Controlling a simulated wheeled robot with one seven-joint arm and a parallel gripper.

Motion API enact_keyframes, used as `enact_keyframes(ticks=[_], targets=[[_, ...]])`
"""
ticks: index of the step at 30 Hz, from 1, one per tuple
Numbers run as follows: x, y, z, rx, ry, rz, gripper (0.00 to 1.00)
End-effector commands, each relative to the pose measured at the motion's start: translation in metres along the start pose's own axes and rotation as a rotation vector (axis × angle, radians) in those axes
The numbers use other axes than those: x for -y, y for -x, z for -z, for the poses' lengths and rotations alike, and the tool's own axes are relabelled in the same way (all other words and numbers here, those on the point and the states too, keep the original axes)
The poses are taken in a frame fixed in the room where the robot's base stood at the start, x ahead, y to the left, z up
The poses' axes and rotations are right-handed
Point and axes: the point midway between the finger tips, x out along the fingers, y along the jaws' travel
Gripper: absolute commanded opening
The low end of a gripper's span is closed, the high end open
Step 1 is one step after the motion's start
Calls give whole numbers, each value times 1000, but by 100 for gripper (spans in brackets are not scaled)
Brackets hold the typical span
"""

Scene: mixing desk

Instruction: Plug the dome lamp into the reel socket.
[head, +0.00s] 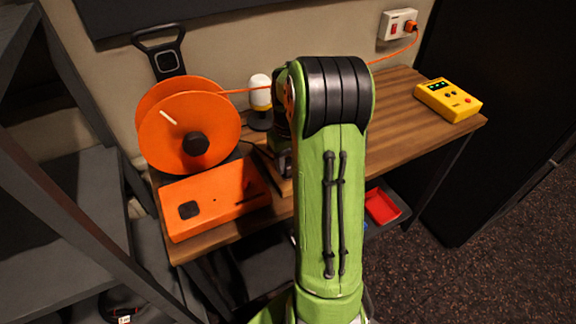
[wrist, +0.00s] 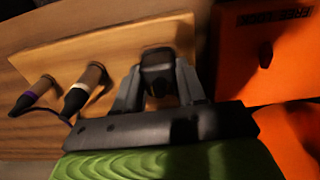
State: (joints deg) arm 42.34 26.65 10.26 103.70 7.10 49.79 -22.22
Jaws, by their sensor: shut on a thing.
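The dome lamp (head: 260,95), with a white dome, an orange band and a dark base, stands at the back of the desk behind the arm. The orange reel (head: 172,140) stands at the left, and its orange front box has a black square socket (head: 188,210). In the wrist view, my gripper (wrist: 158,88) is shut on a black plug (wrist: 158,65) over the right part of a wooden block (wrist: 110,55). I cannot tell whether the plug touches the block or which cord it has. In the head view, my arm hides the gripper's fingers.
The orange box (wrist: 285,50) is close on the right. A taut orange cord runs to a wall outlet (head: 397,24). A yellow device (head: 448,100) sits at the desk's right; the desk before it is clear.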

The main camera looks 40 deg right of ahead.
Motion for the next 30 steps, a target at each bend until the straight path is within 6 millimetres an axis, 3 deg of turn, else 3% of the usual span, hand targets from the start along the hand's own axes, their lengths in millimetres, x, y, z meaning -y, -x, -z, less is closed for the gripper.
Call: enact_keyframes(ticks=[30], targets=[[0,43,0,0,0,0,0]])
